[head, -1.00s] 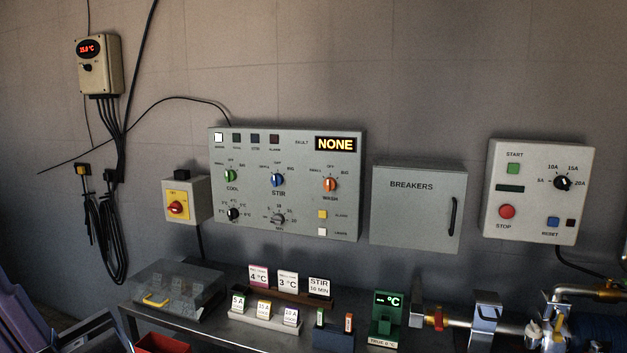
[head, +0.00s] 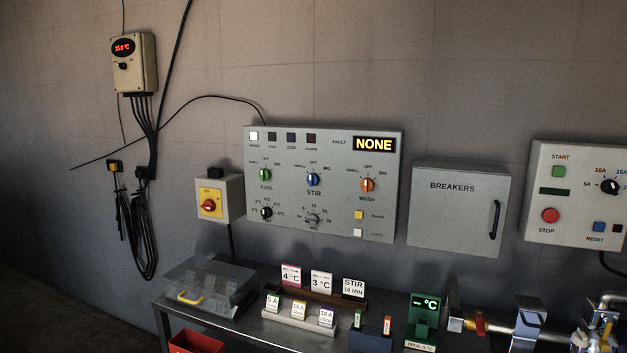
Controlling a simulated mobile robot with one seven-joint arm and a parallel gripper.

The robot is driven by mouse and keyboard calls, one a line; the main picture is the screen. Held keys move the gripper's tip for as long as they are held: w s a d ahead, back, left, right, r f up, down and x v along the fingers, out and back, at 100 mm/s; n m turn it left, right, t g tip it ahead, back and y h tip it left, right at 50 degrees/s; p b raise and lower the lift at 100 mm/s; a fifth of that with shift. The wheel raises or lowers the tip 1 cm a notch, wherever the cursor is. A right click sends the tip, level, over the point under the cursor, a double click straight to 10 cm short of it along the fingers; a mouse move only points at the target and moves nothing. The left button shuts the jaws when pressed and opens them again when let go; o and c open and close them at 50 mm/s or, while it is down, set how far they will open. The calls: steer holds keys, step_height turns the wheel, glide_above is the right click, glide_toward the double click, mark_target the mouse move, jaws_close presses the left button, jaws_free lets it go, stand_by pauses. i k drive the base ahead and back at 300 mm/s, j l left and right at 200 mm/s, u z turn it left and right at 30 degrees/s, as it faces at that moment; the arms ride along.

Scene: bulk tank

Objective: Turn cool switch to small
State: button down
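The cool switch (head: 265,174) is a green knob with a pale pointer at the upper left of the grey control panel (head: 335,206). Small, off and big marks sit around it, and its pointer looks roughly upright, toward off. The blue stir switch (head: 313,179) and orange wash switch (head: 367,184) sit to its right. A black temperature dial (head: 266,212) is just below it. The panel display (head: 374,144) reads NONE. My gripper is not in view.
A metal bench (head: 262,335) stands below the panel, holding a clear cover with a yellow handle (head: 190,298), label cards (head: 321,281) and a green temperature display (head: 423,318). A red-knobbed yellow switch box (head: 212,203) is left of the panel; the breakers box (head: 457,212) is right.

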mark_target(265, 174)
steer(key=i+l, duration=0.1)
steer(key=i, duration=0.6)
steer(key=i+l, duration=0.1)
steer(key=i, duration=0.65)
